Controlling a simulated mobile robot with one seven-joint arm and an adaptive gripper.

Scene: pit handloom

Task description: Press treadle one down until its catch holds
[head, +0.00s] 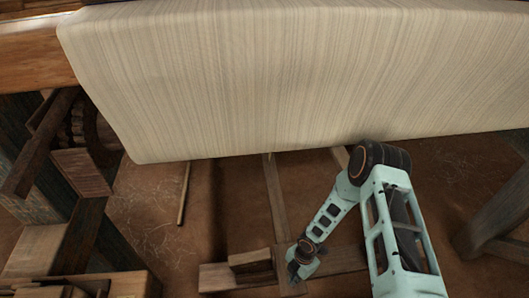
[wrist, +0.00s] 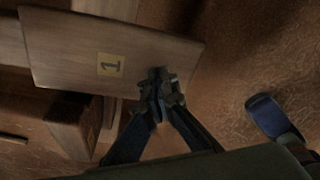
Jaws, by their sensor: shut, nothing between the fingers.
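Treadle one is a brown wooden board with a yellow label marked 1 (wrist: 82,48), in the upper left of the wrist view. My gripper (wrist: 160,82) is shut and empty, its fingertips over the board's lower right edge beside the label. I cannot tell whether they touch the board or are just above it. In the head view my gripper (head: 296,272) is low at the centre, beside wooden treadle pieces (head: 250,260). The label does not show there, and no catch can be made out in either view.
A wide sheet of striped cream cloth (head: 290,70) hangs over the top of the head view and hides what is behind it. Dark loom timbers (head: 85,175) stand at the left, and a wooden post (head: 495,225) at the right. Brown floor (head: 150,215) lies between.

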